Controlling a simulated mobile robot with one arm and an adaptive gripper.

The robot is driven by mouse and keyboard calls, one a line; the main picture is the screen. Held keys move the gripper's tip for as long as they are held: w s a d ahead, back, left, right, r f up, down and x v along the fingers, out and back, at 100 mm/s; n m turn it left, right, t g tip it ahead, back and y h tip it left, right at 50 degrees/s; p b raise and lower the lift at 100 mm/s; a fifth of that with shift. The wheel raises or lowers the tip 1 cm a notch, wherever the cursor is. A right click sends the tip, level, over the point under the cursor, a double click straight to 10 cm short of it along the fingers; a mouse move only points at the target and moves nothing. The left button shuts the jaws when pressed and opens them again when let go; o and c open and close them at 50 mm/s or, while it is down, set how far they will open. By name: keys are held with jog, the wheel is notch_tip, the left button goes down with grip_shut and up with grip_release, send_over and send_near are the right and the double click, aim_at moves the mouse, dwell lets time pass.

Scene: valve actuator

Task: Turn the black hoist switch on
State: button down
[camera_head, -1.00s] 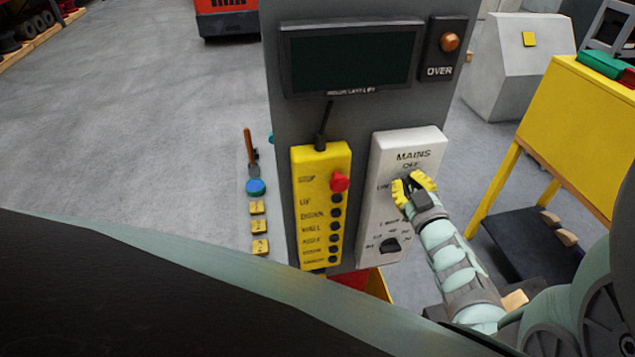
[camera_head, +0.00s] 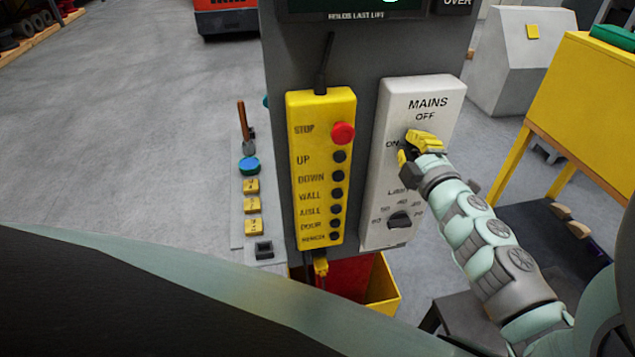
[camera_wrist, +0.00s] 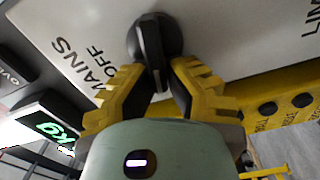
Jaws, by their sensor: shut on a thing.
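The black hoist switch (camera_wrist: 152,48) is a round knob with a raised grip bar on the white MAINS panel (camera_head: 408,110). In the wrist view its bar sits between the yellow fingers of my gripper (camera_wrist: 155,85), which is shut on it. In the head view my gripper (camera_head: 413,152) reaches the panel from the right, beside the ON label and below OFF, and hides most of the knob. A second black knob (camera_head: 399,220) with numbers around it is lower on the same panel.
A yellow pendant (camera_head: 320,170) with a red STOP button (camera_head: 343,133) and several black buttons hangs just left of the panel. A display with green characters shows in the wrist view (camera_wrist: 45,125). A yellow bin (camera_head: 383,290) stands below. A yellow table (camera_head: 585,95) is at right.

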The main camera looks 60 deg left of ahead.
jog(key=shift+w+d+f+n+b, duration=0.1)
jog(key=shift+f+n+b, duration=0.45)
jog(key=shift+n+b, duration=0.55)
jog(key=c, duration=1.3)
grip_release()
jog(key=o, duration=0.3)
jog(key=shift+r, duration=0.2)
jog(key=shift+v, duration=5.9)
